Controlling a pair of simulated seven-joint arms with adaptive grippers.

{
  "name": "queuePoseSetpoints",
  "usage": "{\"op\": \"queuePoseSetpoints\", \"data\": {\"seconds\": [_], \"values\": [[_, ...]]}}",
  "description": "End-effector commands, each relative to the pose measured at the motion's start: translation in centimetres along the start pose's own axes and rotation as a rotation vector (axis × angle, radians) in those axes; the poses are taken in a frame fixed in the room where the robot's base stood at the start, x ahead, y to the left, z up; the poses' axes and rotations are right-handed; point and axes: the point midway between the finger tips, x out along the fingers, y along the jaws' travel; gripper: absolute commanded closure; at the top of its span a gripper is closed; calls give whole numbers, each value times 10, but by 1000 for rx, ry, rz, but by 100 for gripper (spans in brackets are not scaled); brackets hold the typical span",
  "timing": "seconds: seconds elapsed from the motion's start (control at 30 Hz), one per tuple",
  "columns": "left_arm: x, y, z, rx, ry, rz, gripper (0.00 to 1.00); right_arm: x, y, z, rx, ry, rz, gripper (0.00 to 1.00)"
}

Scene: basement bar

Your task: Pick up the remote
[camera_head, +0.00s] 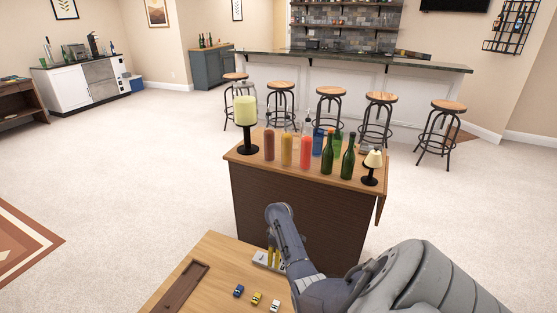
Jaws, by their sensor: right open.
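A flat light grey piece with dark marks (260,260) lies on the near wooden table, at its far right edge. It may be the remote, but it is small and partly covered, so I cannot be sure. My right arm comes in from the lower right and bends down over this spot. My right gripper (273,257), with yellowish fingers, points down there and is open. Whether it touches the grey piece I cannot tell. My left gripper is not in view.
The near table (222,253) also bears a long dark tray (181,289) and small toy cars: blue (238,291), yellow (257,298) and white (275,306). Beyond stands a dark cabinet (290,205) with bottles and candles on top. Open carpet lies left.

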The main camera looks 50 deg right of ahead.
Motion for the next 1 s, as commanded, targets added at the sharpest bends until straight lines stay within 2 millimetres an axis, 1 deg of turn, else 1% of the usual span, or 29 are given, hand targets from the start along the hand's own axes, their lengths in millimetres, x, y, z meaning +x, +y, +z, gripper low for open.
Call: {"op": "queuePoseSetpoints", "data": {"seconds": [0.1, 0.37, 0.63, 0.8, 1.0], "values": [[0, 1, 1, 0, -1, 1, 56, 10, 0, 0, 0, -1, 0, 22], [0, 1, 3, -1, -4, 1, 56, 19, 0, 0, 0, 0, 1, 22], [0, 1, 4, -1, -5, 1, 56, 48, 0, 0, 2, -2, 0, 22], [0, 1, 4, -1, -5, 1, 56, 62, 0, -1, 0, -1, -1, 22], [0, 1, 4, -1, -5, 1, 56, 68, 0, 0, 0, -1, 1, 22]]}}
